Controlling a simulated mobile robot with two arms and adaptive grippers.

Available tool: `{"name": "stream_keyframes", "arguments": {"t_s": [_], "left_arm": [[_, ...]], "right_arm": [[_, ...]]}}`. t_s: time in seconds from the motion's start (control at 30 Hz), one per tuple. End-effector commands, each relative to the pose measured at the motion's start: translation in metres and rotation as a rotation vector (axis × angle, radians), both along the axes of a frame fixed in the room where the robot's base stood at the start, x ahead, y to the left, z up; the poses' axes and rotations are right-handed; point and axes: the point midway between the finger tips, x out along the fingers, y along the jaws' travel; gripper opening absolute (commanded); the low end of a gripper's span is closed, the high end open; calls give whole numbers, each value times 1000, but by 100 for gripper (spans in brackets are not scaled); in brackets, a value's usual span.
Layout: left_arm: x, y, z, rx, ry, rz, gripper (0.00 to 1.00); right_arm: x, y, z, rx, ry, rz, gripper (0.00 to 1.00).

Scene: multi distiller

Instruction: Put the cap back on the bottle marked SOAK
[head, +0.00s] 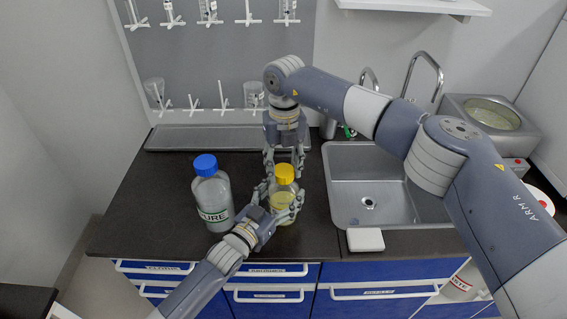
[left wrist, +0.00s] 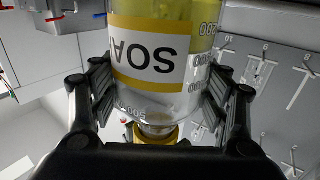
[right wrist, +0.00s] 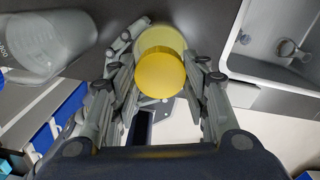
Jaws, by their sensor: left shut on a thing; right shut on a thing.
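The bottle marked SOAK (head: 283,195) stands upright on the dark counter, with yellow liquid inside. Its label, partly read as "SOA", shows inverted in the left wrist view (left wrist: 150,50). My left gripper (head: 276,204) is shut around the bottle's body. The yellow cap (head: 285,173) is at the bottle's mouth, and it also shows in the right wrist view (right wrist: 160,72). My right gripper (head: 284,166) reaches down from behind and is shut on the cap. The cap lines up with the neck; I cannot tell whether it is fully seated.
A larger bottle with a blue cap (head: 211,195) stands just left of my left gripper. A sink (head: 385,180) lies to the right, with a white block (head: 365,240) at its front edge. A drying rack and drip tray (head: 205,138) are behind.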

Motion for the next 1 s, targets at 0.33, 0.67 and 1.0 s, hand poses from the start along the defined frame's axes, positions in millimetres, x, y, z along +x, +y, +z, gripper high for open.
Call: {"name": "stream_keyframes", "arguments": {"t_s": [0.33, 0.67, 1.0], "left_arm": [[0, 0, -1, 1, 1, 0, 2], [0, 0, -1, 1, 2, 0, 2], [0, 0, -1, 1, 2, 0, 2]], "right_arm": [[0, 0, 0, 0, -1, -301, 33], [0, 0, 0, 1, -1, -902, 33], [0, 0, -1, 1, 0, -1522, 33]]}}
